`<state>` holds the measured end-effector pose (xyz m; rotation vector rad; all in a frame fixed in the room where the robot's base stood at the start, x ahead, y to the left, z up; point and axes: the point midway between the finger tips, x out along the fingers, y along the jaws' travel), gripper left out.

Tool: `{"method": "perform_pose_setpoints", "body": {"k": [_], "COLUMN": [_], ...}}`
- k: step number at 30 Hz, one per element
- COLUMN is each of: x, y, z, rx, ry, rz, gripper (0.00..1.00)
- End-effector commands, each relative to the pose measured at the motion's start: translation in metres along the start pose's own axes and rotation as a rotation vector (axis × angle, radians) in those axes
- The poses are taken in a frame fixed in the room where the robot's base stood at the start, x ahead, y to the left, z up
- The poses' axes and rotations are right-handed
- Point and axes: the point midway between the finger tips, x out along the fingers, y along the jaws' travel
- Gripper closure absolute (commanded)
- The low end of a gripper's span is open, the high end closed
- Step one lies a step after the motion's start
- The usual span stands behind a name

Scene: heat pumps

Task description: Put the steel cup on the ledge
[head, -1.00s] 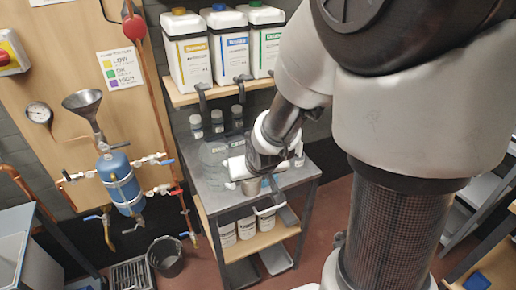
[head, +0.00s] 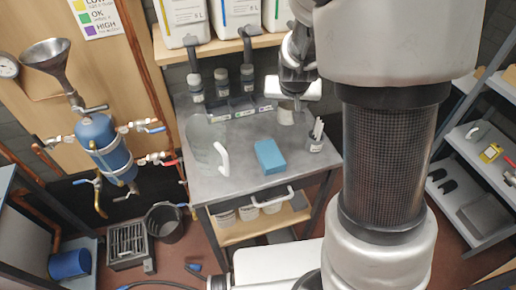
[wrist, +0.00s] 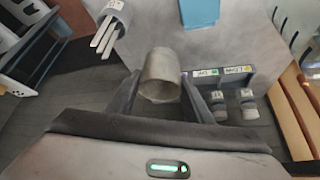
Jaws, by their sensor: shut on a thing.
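The steel cup (wrist: 160,75) is between the two fingers of my gripper (wrist: 160,90) in the wrist view, and the fingers are shut on it. In the head view the cup (head: 286,115) shows below my gripper (head: 296,102), over the back right of the grey table. I cannot tell whether its base touches anything. A low ledge with coloured labels (head: 243,113) runs along the table's back, left of the cup; it also shows in the wrist view (wrist: 237,82), right of the cup.
Several small bottles (head: 221,82) stand at the table's back. A blue block (head: 270,156), a holder with white sticks (head: 316,141) and a clear jug with a white handle (head: 205,145) stand on the table (head: 240,178). A shelf with large canisters (head: 186,20) hangs above.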

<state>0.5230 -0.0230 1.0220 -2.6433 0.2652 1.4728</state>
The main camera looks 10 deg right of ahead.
Motion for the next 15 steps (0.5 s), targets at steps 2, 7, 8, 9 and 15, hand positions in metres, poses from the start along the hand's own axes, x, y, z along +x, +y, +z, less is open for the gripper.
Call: {"method": "perform_pose_setpoints", "body": {"k": [2,7,8,9,15], "x": [0.012,0.028,0.033,0.040,0.065], "y": [-0.003,-0.001,-0.001,0.000,0.000], "z": [-0.004,-0.003,0.000,0.005,0.020], "rx": [0.011,0.027,0.029,0.030,0.029], "ry": [0.009,0.015,0.014,0.013,0.015], "rz": [0.011,0.024,0.024,0.025,0.024], "gripper": [0.76,0.76,0.76,0.76,0.76]}}
